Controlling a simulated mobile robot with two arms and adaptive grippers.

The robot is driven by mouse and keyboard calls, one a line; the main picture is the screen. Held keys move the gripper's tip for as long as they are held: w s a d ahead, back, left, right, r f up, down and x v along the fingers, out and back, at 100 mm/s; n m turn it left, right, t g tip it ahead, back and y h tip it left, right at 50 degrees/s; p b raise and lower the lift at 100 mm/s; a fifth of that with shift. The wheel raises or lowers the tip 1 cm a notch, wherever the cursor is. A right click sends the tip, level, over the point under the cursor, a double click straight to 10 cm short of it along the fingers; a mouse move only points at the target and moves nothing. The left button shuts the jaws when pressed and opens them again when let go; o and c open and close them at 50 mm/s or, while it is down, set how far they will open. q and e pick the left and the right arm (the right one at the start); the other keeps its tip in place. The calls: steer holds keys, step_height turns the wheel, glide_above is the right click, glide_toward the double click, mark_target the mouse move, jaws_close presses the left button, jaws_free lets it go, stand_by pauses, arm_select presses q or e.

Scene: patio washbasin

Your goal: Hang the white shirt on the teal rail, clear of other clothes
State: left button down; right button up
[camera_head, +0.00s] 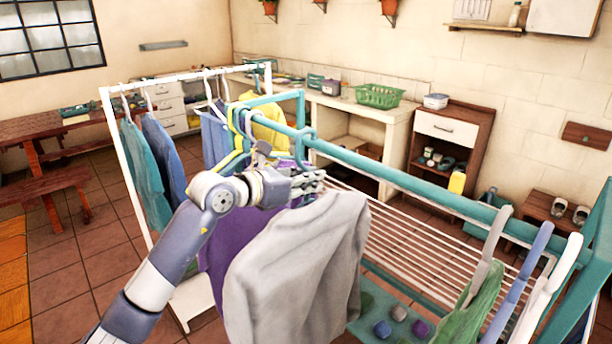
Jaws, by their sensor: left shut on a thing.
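The white shirt (300,265), greyish in this light, hangs in front of the near side of the teal rail (400,178). My left gripper (312,183) is shut at the top of the shirt, on its hanger, just below the rail. My right gripper is not in view.
Hangers and a yellow garment (268,127) crowd the rail's far left end. A green garment (482,305) and blue and white hangers (548,285) fill its near right end. The rail between is clear. A white rack (130,160) with clothes stands left.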

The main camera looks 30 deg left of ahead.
mark_target(324, 191)
arm_select(q)
steer(key=shift+r, duration=0.1)
steer(key=shift+s+d+r, duration=0.1)
steer(key=shift+r+x, duration=0.15)
steer(key=shift+x, duration=0.45)
steer(key=shift+r+x, duration=0.15)
steer(key=shift+x, duration=0.4)
steer(key=shift+r+x, duration=0.25)
steer(key=shift+x, duration=0.85)
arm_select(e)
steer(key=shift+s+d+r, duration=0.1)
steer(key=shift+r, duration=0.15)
arm_select(q)
steer(key=shift+f, duration=0.2)
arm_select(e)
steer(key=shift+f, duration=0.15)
